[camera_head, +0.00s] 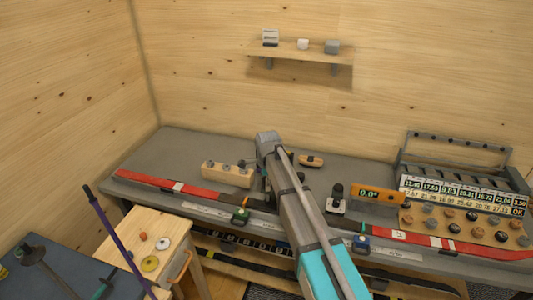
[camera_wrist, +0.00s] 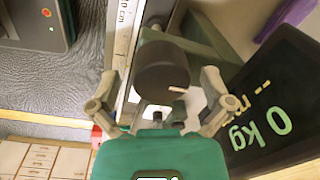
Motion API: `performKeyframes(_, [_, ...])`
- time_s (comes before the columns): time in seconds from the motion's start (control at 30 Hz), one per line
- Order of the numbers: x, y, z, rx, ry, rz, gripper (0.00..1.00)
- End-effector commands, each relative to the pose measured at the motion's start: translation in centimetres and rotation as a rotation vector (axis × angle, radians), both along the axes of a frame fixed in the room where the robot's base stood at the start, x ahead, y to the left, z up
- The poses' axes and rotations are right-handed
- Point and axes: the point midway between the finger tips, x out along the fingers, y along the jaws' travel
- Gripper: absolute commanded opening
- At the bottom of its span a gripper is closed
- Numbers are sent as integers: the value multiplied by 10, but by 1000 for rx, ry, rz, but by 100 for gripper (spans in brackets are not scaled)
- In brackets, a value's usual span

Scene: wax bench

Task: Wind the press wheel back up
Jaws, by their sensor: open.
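In the wrist view a dark round knob (camera_wrist: 163,68) with a pale mark on its edge sits between the fingers of my gripper (camera_wrist: 159,78). It looks like the press wheel, but I cannot be sure. My gripper is open, with one finger on each side of the knob and no visible grip on it. Behind the knob is a grey-green frame (camera_wrist: 205,38). In the head view my arm reaches over the bench and hides the press; my gripper cannot be made out there.
A dark display (camera_wrist: 265,110) reading "0 kg" stands close on the right in the wrist view. In the head view the grey bench (camera_head: 205,148) carries a wooden block (camera_head: 228,174), a red strip (camera_head: 150,180), an orange level (camera_head: 377,193) and a rack (camera_head: 455,150).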

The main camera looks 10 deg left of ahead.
Motion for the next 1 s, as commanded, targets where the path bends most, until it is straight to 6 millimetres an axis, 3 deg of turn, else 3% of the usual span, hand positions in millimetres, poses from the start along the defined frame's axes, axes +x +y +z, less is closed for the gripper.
performKeyframes(0.43, [1,0,0,-1,0,-292,100])
performKeyframes(1.0, [-2,0,52,-1,0,-294,100])
